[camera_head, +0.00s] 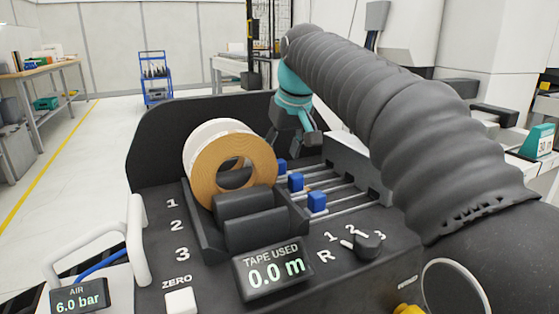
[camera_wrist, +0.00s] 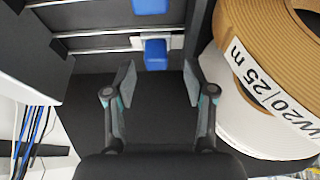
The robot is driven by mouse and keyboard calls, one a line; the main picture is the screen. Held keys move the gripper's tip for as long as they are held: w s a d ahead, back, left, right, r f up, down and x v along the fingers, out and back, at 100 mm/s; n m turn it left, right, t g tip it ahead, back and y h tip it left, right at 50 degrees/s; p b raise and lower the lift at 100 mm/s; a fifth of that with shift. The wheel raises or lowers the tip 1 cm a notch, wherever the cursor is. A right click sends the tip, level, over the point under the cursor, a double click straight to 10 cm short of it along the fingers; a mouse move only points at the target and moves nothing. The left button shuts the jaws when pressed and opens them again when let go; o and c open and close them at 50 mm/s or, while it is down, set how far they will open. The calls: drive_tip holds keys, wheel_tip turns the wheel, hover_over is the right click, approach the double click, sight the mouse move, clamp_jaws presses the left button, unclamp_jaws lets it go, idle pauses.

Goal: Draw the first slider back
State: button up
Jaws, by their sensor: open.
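Three blue sliders sit on metal rods on the black machine: the far one (camera_head: 282,165), the middle one (camera_head: 296,182) and the near one (camera_head: 317,201). The far one lies in line with the printed row 1. My gripper (camera_head: 290,143) is open and empty, just above and behind the far slider in the head view. In the wrist view, a blue slider (camera_wrist: 155,54) lies just beyond the gap between my open fingertips (camera_wrist: 158,80), apart from both. Another blue slider (camera_wrist: 150,6) is cut off by the top edge.
A tan and white tape roll (camera_head: 235,160) stands left of the sliders, and close to my right finger in the wrist view (camera_wrist: 250,80). Black rollers (camera_head: 250,220) lie in front of it. The display (camera_head: 272,268) reads 0.0 m. A selector knob (camera_head: 367,243) sits front right.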

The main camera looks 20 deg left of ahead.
drive_tip(key=shift+v, duration=1.9)
drive_tip(key=shift+d, duration=0.1)
